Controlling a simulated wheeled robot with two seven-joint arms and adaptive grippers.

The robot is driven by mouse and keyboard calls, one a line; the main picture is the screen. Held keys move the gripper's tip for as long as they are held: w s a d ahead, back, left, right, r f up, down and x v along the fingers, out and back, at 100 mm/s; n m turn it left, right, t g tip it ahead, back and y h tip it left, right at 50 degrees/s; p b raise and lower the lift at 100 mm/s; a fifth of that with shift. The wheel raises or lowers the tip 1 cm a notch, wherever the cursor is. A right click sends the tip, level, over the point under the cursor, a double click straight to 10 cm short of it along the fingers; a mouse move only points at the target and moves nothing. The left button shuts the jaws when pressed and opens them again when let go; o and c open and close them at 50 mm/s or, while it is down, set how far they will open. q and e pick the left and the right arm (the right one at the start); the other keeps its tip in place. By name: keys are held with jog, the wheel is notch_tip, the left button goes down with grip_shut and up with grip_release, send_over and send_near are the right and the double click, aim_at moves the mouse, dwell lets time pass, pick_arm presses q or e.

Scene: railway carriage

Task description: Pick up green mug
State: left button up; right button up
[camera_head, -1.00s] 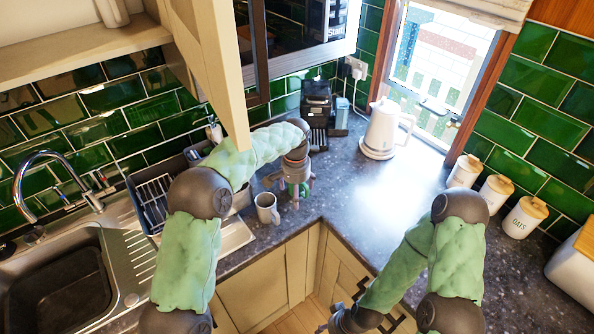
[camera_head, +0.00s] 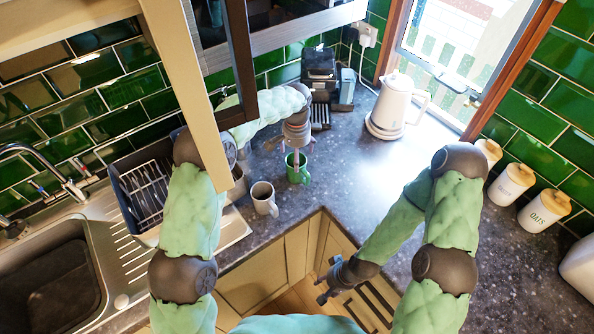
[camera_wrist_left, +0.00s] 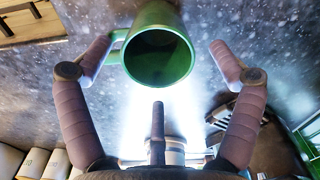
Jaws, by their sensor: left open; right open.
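The green mug (camera_head: 299,174) stands upright on the dark counter, behind and right of a grey mug. In the left wrist view the green mug (camera_wrist_left: 160,60) shows its dark open mouth, with its handle towards the left finger. My left gripper (camera_head: 293,157) is at the green mug, reaching down from above and behind. In the wrist view its fingers (camera_wrist_left: 163,58) are spread wide, one on each side of the mug, with gaps; nothing is gripped. My right gripper (camera_head: 326,285) is open, low in front of the counter edge, away from both mugs.
The grey mug (camera_head: 264,199) stands close by at the front left. A dish rack (camera_head: 145,190) and sink (camera_head: 50,270) lie left. A coffee machine (camera_head: 320,75) and white kettle (camera_head: 396,105) stand behind. An open cabinet door (camera_head: 185,90) hangs near my left arm.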

pick_arm(q)
jog(key=shift+s+a+f+b, duration=0.1)
jog(key=shift+s+f+b, duration=0.1)
jog(key=shift+f, duration=1.1)
jog(key=shift+s+a+f+b, duration=0.1)
jog(key=shift+f+b, duration=0.05)
jog(key=shift+f, duration=1.15)
jog(key=c, duration=1.5)
jog(key=shift+r, duration=0.2)
